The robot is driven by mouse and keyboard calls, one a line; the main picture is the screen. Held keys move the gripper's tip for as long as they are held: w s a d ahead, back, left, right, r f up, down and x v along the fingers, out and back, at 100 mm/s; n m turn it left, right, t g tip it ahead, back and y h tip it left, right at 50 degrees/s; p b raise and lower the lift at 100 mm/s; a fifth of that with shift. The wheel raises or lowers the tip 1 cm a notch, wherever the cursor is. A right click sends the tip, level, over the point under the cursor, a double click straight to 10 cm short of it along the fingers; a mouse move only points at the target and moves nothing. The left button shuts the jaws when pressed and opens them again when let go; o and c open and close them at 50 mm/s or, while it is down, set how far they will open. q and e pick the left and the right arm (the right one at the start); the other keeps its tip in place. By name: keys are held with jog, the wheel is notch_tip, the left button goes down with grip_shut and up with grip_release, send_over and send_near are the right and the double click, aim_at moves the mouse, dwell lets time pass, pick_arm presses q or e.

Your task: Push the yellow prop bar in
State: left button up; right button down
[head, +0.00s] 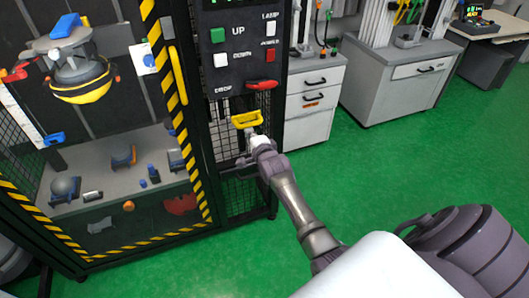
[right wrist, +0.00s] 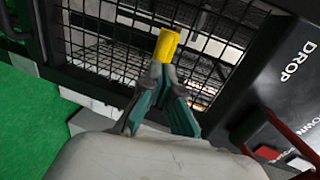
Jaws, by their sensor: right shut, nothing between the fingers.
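The yellow prop bar (head: 246,120) sticks out of the tower's front, below the red lever on the control panel. In the right wrist view the yellow bar end (right wrist: 167,45) shows in front of the black mesh, straight beyond my fingertips. My right gripper (head: 246,142) is just below and in front of the bar in the head view. Its fingers (right wrist: 162,76) are shut with nothing between them, and their tips meet or nearly meet the bar; I cannot tell if they touch. My left gripper is not in view.
The control panel (head: 231,55) has UP, DOWN and DROP controls; the red lever (head: 262,85) is close above the bar. The mesh cage with a striped post (head: 168,70) stands left. A grey cabinet (head: 310,100) is behind. The green floor (head: 380,165) at right is clear.

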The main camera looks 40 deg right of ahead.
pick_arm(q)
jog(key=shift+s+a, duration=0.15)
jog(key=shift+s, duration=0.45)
pick_arm(e)
jog(key=v, duration=1)
jog(key=shift+s, duration=0.4)
jog(key=shift+f, duration=0.1)
